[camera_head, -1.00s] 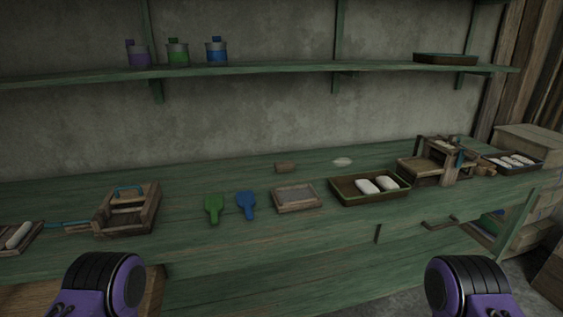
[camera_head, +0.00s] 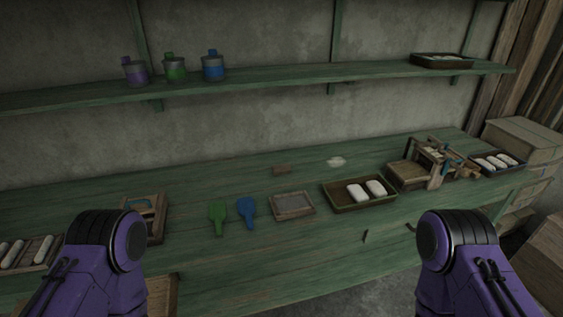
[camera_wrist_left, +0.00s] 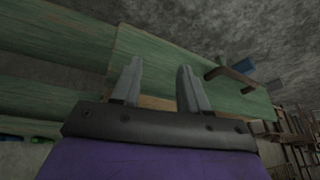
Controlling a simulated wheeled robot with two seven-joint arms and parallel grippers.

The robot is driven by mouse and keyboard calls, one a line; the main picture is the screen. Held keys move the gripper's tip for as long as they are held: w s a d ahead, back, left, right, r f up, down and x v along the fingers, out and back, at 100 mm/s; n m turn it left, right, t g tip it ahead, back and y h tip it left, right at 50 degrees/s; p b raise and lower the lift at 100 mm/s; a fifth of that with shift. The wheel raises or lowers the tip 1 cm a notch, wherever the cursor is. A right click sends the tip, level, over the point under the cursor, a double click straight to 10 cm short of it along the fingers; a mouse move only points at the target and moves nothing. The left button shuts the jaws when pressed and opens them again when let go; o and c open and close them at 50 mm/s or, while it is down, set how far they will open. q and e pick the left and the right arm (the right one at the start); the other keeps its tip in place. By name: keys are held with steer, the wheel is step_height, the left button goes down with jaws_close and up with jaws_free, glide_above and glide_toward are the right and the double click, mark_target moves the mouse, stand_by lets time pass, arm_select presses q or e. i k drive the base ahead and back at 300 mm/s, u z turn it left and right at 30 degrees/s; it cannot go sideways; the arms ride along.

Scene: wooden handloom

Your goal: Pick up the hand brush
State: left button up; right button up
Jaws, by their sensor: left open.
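In the head view only my purple arms show, at the lower left and lower right; both grippers are out of sight there.
Green (camera_head: 218,216) and blue (camera_head: 247,210) paddle-shaped tools, a framed tray (camera_head: 292,218) and a tray with white rolls (camera_head: 338,206) stand along the bench. A wooden device (camera_head: 432,165) is at right. Cans (camera_head: 175,70) stand on the shelf (camera_head: 290,73). The bench front is mostly clear.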

mark_target(283, 168)
steer(key=i, duration=1)
